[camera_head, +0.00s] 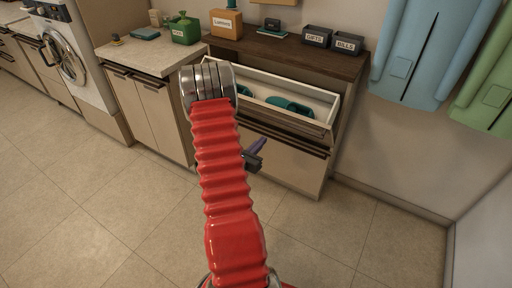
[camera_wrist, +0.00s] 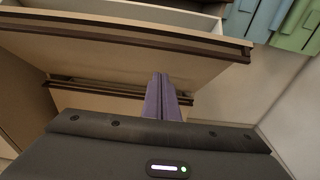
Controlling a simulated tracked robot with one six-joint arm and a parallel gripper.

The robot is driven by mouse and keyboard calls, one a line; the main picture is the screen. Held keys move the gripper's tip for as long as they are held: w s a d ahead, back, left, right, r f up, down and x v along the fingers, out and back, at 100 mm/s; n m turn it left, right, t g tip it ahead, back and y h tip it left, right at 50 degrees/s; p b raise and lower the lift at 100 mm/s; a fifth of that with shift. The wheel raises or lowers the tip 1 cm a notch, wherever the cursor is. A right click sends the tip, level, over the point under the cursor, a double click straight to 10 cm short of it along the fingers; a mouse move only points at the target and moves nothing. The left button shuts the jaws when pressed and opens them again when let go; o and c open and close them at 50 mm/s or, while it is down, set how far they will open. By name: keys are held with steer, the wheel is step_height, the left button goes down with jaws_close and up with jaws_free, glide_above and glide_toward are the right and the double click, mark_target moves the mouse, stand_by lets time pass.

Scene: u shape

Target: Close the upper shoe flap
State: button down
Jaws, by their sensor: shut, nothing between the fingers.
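The upper shoe flap (camera_head: 314,125) of the wooden cabinet is tilted open, with its pale inside showing. It also shows in the wrist view (camera_wrist: 120,55), where its front face and dark top edge strip are seen from below. Teal shoes (camera_head: 290,104) lie inside it; my red arm hides part of the flap's left side. My gripper (camera_head: 259,145) has purple fingers and is shut and empty. It is in front of the cabinet, below the open flap's edge in the picture. In the wrist view the shut fingers (camera_wrist: 163,98) point toward the cabinet; contact with it cannot be told.
The lower flap (camera_head: 290,168) looks closed. The cabinet top (camera_head: 280,48) holds labelled boxes, including a Gifts box (camera_head: 317,36) and a Bills box (camera_head: 347,43). A counter (camera_head: 150,55) stands to the left. Blue garments (camera_head: 425,45) hang at right. The tiled floor is clear.

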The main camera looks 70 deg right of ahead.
steer(key=s+d+r, duration=0.1)
steer(key=d+r, duration=0.1)
steer(key=d, duration=0.5)
steer(key=shift+d, duration=0.4)
steer(key=shift+s, duration=0.1)
